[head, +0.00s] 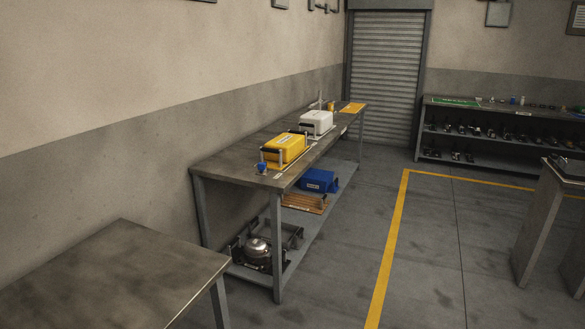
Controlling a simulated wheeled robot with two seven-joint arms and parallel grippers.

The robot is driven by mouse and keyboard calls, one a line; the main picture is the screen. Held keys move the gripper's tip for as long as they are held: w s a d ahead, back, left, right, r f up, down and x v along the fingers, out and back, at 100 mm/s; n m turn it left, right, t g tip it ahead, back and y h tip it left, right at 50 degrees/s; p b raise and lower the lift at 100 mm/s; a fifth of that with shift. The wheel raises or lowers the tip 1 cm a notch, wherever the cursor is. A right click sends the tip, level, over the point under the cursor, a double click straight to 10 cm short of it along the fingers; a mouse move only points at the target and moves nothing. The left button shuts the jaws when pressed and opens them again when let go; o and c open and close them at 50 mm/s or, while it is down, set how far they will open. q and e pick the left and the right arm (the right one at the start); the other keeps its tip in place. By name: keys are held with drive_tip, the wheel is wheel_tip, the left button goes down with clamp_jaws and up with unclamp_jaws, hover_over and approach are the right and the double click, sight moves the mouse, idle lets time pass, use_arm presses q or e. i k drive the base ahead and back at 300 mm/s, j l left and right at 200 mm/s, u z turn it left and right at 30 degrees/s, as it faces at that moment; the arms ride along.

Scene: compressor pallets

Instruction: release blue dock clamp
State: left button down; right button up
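A small blue piece (262,168) stands on the near end of the long grey workbench (232,165), beside a yellow case (285,150) with a dark handle. I cannot tell at this distance whether the small blue piece is the dock clamp. A blue case (318,181) with a white label sits on the bench's lower shelf. Upright posts stand around the yellow case. A white case (316,122) with a dark handle stands behind it on the bench top. Neither of my grippers is in view.
A silver compressor (257,249) in a dark frame and a wooden pallet (304,203) are on the lower shelf. A bare table (118,275) is at the near left. Open floor (430,270) with a yellow line lies right of the bench. A stocked shelf bench (490,108) stands at the back.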

sight(261, 166)
drive_tip(key=i+j, duration=0.1)
drive_tip(key=i, duration=1.85)
drive_tip(key=l+z, duration=0.05)
drive_tip(key=l, duration=0.05)
